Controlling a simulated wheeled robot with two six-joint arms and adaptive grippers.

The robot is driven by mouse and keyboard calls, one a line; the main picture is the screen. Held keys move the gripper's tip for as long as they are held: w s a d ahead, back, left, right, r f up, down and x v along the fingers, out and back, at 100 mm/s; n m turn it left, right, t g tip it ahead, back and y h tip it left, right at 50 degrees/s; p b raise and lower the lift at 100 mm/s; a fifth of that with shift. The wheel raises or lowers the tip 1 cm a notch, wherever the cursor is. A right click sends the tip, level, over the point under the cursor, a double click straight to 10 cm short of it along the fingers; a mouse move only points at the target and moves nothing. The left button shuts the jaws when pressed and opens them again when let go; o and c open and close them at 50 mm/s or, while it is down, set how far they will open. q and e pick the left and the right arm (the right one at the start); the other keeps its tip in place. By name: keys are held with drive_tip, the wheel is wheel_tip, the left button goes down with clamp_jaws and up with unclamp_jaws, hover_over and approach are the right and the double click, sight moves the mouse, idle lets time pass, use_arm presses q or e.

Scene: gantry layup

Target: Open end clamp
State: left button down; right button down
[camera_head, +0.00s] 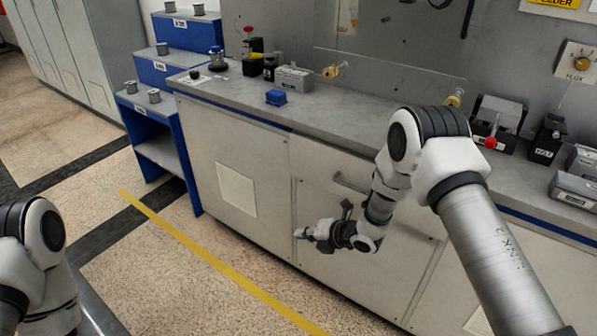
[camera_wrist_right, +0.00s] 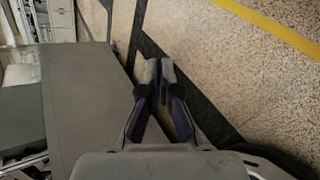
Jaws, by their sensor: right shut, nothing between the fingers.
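My right gripper (camera_head: 306,233) hangs in front of the lower cabinet doors, below the counter top and pointing left. In the right wrist view its fingertips (camera_wrist_right: 160,72) are together with nothing between them. No part is plainly recognisable as the end clamp. Two small yellow fittings stand at the back of the counter, one left (camera_head: 330,72) and one right (camera_head: 453,101), partly behind my right arm. A dark device with a red knob (camera_head: 490,142) stands right of my right arm. The gripper is well apart from all of these. Only my left arm's upper part shows, at lower left.
The grey counter (camera_head: 345,112) has free room in its middle. A blue block (camera_head: 276,97) and a grey box (camera_head: 294,78) stand on its left part. A blue stepped rack (camera_head: 165,72) with spools stands beyond its left end. A cabinet handle (camera_head: 350,184) sticks out near my right forearm.

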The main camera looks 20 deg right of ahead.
drive_tip(key=s+d+f+m+g+h, duration=0.1)
drive_tip(key=s+f+m+g+h, duration=0.1)
drive_tip(key=s+f+m, duration=0.45)
drive_tip(key=s+f+m+g+h, duration=0.15)
drive_tip(key=s+f+m, duration=0.25)
drive_tip(key=s, duration=0.6)
drive_tip(key=s+d+m+g+h, duration=0.2)
drive_tip(key=s+d+m, duration=0.1)
drive_tip(key=s+m, duration=0.7)
drive_tip(key=s+d+m+g+h, duration=0.1)
drive_tip(key=s+d+m+g, duration=0.2)
drive_tip(key=s+m, duration=0.7)
drive_tip(key=shift+s+f+h, duration=0.3)
drive_tip(key=shift+s+h, duration=0.05)
drive_tip(key=shift+s, duration=0.85)
